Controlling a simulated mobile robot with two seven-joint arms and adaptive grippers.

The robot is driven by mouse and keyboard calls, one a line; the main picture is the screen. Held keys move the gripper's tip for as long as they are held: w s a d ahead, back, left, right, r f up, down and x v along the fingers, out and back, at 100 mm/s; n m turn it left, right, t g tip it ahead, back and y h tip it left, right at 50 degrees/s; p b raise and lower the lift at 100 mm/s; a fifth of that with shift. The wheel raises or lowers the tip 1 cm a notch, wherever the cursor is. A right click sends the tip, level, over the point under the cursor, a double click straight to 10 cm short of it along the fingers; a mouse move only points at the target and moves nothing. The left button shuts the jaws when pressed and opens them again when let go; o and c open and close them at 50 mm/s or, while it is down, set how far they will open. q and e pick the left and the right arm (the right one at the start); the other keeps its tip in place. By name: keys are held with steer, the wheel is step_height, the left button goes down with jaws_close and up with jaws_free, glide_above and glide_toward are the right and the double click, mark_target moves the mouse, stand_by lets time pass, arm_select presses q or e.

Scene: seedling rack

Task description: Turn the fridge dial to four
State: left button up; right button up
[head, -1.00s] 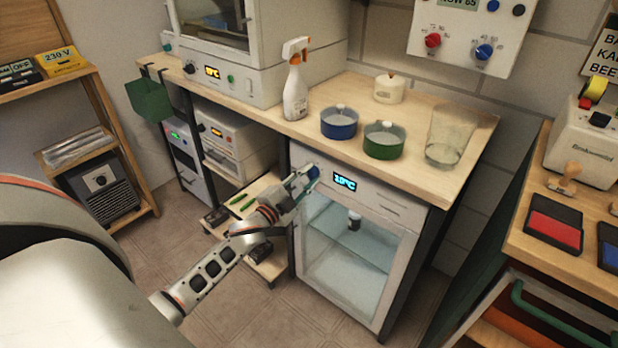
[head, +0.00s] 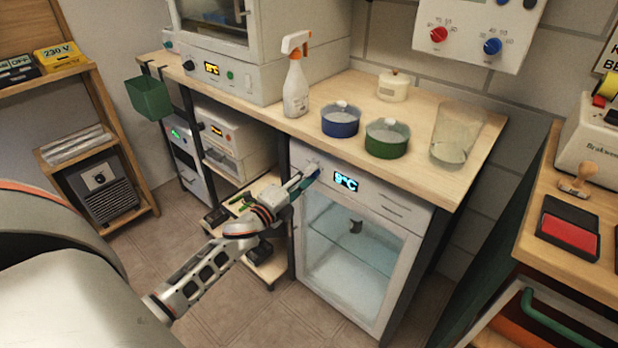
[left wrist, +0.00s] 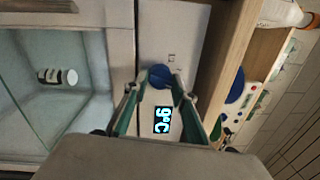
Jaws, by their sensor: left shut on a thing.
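The white fridge (head: 402,212) stands under the wooden bench and has a glass door. Its lit display (head: 345,181) reads 9°C and also shows in the left wrist view (left wrist: 163,121). The blue dial (left wrist: 159,77) sits on the panel near the display, with small marks beside it. My left gripper (head: 311,174) reaches the upper left of the fridge front. In the left wrist view its two fingers close on the dial from both sides. In the head view the gripper largely hides the dial. My right gripper is in neither view.
A small dark bottle (head: 355,226) stands inside the fridge. A spray bottle (head: 296,85), a blue pot (head: 340,122) and a green pot (head: 387,140) stand on the bench above. The bench edge (left wrist: 222,75) runs close beside my left gripper.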

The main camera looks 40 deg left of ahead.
arm_select(q)
steer(key=shift+d+f, duration=0.1)
steer(key=shift+f, duration=0.05)
stand_by(0.3)
steer(key=o, duration=1.1)
steer(key=shift+c, duration=0.2)
steer(key=s, duration=0.8)
steer(key=s+a, duration=0.1)
steer(key=s, duration=0.3)
steer(key=shift+f, duration=0.3)
